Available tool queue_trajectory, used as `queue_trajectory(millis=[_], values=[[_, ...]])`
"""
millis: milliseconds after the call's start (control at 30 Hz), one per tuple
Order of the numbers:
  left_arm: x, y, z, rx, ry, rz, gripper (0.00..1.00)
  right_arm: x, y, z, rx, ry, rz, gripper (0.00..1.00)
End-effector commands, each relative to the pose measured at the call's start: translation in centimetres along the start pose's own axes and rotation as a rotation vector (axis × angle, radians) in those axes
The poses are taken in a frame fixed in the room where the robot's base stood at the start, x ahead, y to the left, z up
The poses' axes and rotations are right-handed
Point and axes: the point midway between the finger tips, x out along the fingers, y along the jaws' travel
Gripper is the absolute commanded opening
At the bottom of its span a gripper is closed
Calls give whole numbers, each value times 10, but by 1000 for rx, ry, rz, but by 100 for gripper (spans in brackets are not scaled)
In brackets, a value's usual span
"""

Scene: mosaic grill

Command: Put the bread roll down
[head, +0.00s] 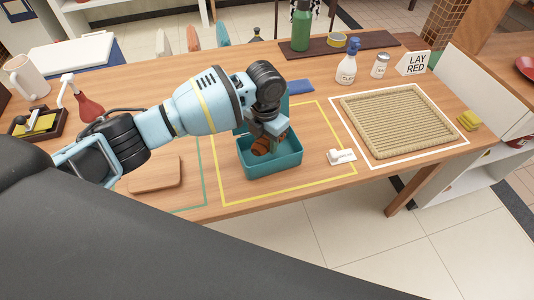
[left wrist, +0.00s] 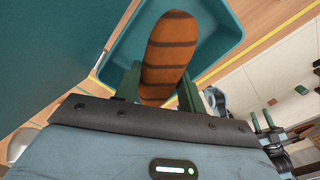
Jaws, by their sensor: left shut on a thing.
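The bread roll (left wrist: 168,50) is brown with dark stripes across it. In the left wrist view it lies between the fingers of my left gripper (left wrist: 158,88), which is shut on it. In the head view my left gripper (head: 272,141) points down into a teal box (head: 270,167), and part of the roll (head: 261,147) shows at the box's opening. The box stands inside a yellow outline on the table. The fingers partly hide the roll, and I cannot tell whether it touches the box floor.
A teal panel (left wrist: 60,50) stands upright beside the box. A small white tag (head: 341,156) lies to its right. A woven mat (head: 398,120) lies in a white outline under a "LAY RED" sign (head: 413,63). A wooden board (head: 155,173) is at left. Bottles stand behind.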

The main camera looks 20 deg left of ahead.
Motion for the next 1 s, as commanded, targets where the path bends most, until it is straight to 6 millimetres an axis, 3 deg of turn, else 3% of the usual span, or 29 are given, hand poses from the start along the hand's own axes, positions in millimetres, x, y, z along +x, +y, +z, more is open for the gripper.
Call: queue_trajectory(millis=[133, 433, 700, 1000], values=[[19, 0, 0, 0, 0, -1, 18, 0, 0, 2, 0, -3, -1, 36], [28, 0, 0, 0, 0, 0, 18, 0, 0, 1, 0, -2, -1, 36], [60, 0, 0, 0, 1, 0, 18, 1, 0, 4, -3, -6, -1, 36], [61, 0, 0, 1, -1, 0, 18, 1, 1, 4, -6, -7, -2, 36]])
